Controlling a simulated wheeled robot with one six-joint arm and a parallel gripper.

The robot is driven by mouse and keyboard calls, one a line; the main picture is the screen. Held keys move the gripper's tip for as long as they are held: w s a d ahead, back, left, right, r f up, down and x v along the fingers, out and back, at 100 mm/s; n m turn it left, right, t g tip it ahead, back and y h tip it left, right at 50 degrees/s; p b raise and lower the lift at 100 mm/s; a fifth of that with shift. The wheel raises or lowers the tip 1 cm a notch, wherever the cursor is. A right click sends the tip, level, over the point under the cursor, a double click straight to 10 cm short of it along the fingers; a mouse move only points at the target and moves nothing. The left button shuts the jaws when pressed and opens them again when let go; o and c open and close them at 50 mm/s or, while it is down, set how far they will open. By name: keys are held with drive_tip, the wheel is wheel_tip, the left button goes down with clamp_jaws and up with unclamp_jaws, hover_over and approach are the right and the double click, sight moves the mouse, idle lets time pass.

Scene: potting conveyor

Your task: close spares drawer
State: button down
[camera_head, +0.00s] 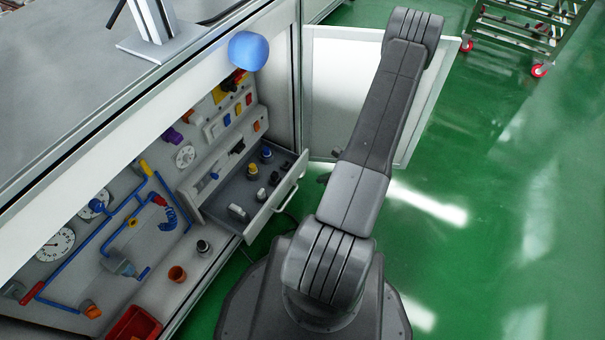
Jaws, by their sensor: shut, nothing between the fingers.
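The spares drawer (276,203) is pulled out of the panel inside the white cabinet, in the camera_head view. I see nothing touching the handle.
A white door (325,95) stands open behind my arm. The panel carries gauges (56,244), blue pipes and valves. Green floor is clear at right.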

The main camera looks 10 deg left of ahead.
sight(289, 178)
drive_tip(key=b+x, duration=0.1)
drive_tip(key=x, duration=0.3)
drive_tip(key=a+r+b+x, duration=0.1)
drive_tip(key=x, duration=0.3)
drive_tip(key=b+x, duration=0.1)
drive_tip(key=x, duration=0.3)
drive_tip(key=shift+w+a+r+b, duration=0.25)
drive_tip(key=shift+a+r+b, duration=0.05)
drive_tip(key=shift+w+a+r, duration=0.1)
drive_tip(key=shift+w+a, duration=0.05)
drive_tip(key=shift+a, duration=0.2)
drive_tip(key=shift+w, duration=0.1)
